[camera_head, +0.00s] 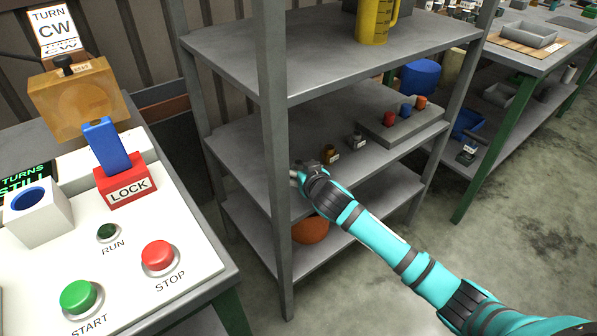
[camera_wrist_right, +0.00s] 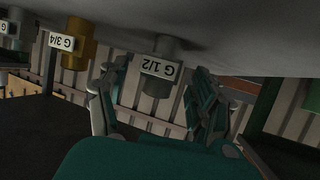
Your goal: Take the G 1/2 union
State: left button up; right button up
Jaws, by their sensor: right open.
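The G 1/2 union (camera_wrist_right: 162,50) is a small grey-green fitting with a white "G 1/2" label. It appears upside down in the right wrist view, standing on the grey shelf surface. My right gripper (camera_wrist_right: 157,105) is open, with one finger on each side of the union in that view; contact cannot be told. In the head view my right gripper (camera_head: 302,173) is at the left part of the middle shelf (camera_head: 245,140) and hides the union. My left gripper is out of view.
A brass G 3/4 union (camera_wrist_right: 78,45) stands beside it, also visible in the head view (camera_head: 330,153), then a grey fitting (camera_head: 356,141). A grey block with coloured caps (camera_head: 402,127) is farther right. The shelf post (camera_head: 274,150) is close to my right gripper.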

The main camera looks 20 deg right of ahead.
jog(key=shift+c, duration=0.5)
jog(key=shift+r, duration=0.1)
grip_shut()
